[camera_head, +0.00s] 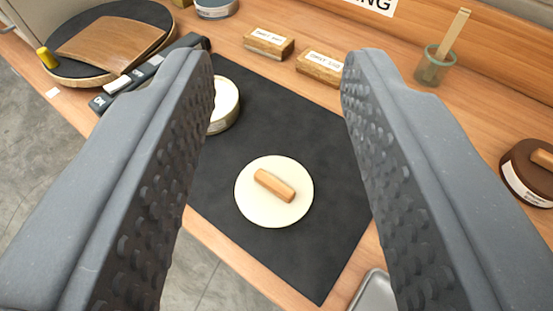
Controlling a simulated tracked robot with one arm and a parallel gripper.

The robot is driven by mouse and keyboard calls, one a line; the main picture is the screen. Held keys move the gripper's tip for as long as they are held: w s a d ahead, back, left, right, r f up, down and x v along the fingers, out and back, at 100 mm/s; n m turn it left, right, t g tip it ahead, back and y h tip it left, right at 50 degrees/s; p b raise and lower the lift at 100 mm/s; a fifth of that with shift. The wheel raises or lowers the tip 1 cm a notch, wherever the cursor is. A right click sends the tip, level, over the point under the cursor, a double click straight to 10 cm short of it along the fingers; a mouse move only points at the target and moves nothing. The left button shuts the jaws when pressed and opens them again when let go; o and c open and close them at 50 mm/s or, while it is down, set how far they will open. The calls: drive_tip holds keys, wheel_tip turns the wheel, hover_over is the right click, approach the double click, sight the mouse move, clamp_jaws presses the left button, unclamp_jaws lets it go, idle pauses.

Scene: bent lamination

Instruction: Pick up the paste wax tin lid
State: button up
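A round cream lid (247,210) with a short wooden bar handle (275,186) lies flat on a black mat (320,255) and looks like the paste wax tin lid. A round tin (226,108) with a pale top and label stands on the mat behind it, partly hidden by my left finger. My gripper (277,68) is open and empty. Its two grey studded fingers frame the lid from left and right in the picture, and the lid shows in the gap between them, touched by neither.
Two labelled blocks (268,42) stand at the back, beside a glass jar with a wooden stick (436,62). A brown tin (526,170) is at the right, a metal tray (373,292) at the front edge. A curved wood piece (112,38) lies at the back left.

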drive_tip(key=shift+o, duration=0.6)
drive_tip(key=n+g+p, duration=1.1)
drive_tip(key=g+p, duration=0.4)
drive_tip(key=p, duration=1.2)
hover_over(274, 183)
drive_tip(key=f, duration=2.4)
drive_tip(key=shift+w+d+f, duration=0.15)
drive_tip(key=shift+w+f, duration=0.05)
drive_tip(key=shift+w, duration=0.15)
drive_tip(key=f, duration=0.5)
drive_tip(key=shift+s, duration=0.3)
clamp_jaws()
